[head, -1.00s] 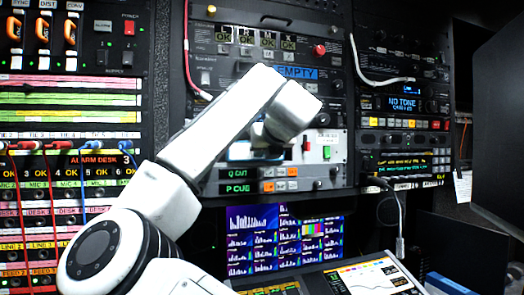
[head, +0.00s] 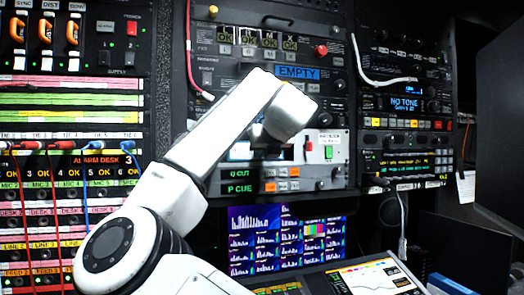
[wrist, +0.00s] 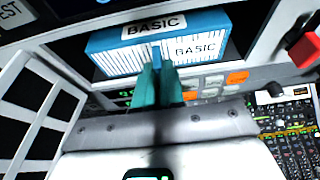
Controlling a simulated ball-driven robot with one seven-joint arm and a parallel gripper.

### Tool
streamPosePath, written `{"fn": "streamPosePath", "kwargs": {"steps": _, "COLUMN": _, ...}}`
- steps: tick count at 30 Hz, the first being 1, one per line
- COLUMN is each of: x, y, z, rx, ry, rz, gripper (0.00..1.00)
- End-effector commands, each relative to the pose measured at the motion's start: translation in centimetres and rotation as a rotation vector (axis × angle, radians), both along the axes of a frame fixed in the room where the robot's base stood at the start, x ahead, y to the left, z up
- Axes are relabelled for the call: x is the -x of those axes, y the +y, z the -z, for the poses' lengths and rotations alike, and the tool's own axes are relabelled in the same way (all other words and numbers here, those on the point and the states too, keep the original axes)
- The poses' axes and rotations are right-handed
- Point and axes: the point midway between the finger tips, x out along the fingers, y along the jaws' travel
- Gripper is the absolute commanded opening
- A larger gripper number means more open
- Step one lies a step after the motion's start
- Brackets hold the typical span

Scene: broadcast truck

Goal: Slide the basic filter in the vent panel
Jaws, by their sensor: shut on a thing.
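The basic filter (wrist: 180,48) is a blue block with white pleats and two white BASIC labels in the wrist view. My gripper (wrist: 157,78) is shut on its near edge with teal fingers. The filter is at a dark slot in the light vent panel (head: 338,146); dark gaps show at both its ends. How deep it sits, if at all, I cannot tell. In the head view my arm hides the gripper and most of the slot area.
A blue EMPTY display (head: 297,73) is above the panel. Q CUT and P CUE readouts (head: 240,188) with orange buttons are below it. A red control (wrist: 304,49) stands out right of the slot. Monitors (head: 278,240) and a console (head: 350,275) lie lower down.

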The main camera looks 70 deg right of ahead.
Motion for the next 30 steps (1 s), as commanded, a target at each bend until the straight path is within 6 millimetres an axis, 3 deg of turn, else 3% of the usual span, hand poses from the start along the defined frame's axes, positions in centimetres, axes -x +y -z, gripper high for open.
{"fn": "streamPosePath", "kwargs": {"steps": 30, "x": -1.5, "y": -2.0, "z": 0.1, "rx": -0.002, "ry": 0.004, "rz": 0.001, "gripper": 0.0}}
